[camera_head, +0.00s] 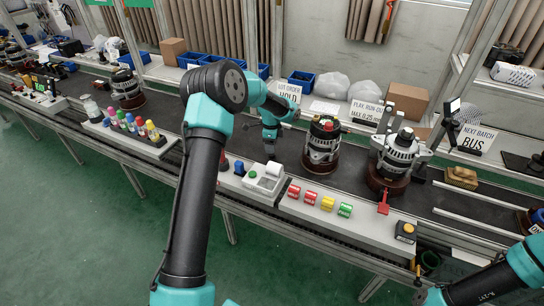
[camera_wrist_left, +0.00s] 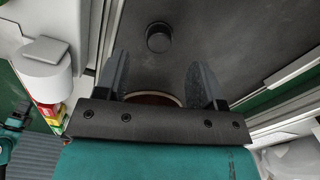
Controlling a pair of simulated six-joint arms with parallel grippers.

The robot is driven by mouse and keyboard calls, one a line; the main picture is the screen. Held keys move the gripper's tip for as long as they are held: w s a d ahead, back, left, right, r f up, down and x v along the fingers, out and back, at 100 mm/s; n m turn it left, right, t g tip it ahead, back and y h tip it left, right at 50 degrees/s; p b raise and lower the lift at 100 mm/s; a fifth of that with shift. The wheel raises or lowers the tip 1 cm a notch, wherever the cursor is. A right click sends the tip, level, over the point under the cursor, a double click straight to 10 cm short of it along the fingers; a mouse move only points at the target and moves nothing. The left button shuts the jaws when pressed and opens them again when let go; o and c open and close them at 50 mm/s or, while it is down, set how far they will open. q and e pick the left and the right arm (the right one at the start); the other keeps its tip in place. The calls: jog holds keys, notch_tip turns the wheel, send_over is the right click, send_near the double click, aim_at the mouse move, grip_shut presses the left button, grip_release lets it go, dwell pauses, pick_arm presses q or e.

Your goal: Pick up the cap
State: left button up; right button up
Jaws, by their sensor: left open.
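The cap (camera_wrist_left: 158,38), a small black round piece, lies on the dark belt in the left wrist view, beyond the fingertips and roughly midway between them. My left gripper (camera_wrist_left: 160,72) is open and empty, with its two dark fingers apart and short of the cap. In the head view my left gripper (camera_head: 270,150) is low over the belt, left of an alternator. I cannot make out the cap in the head view. My right arm shows at the lower right of the head view, with its gripper out of view.
An alternator (camera_head: 321,148) stands right of my left gripper and a larger one (camera_head: 395,153) further right. A white roll device (camera_head: 273,170) stands in front of the gripper. A bench (camera_head: 335,222) holds red, yellow and green pieces. A "HOLD" sign (camera_head: 287,92) stands behind.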

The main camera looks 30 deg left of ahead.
aim_at(272, 156)
pick_arm(q)
jog(key=shift+s+f, duration=0.1)
jog(key=shift+f, duration=2.5)
jog(key=shift+c, duration=0.4)
jog(key=c, duration=0.9)
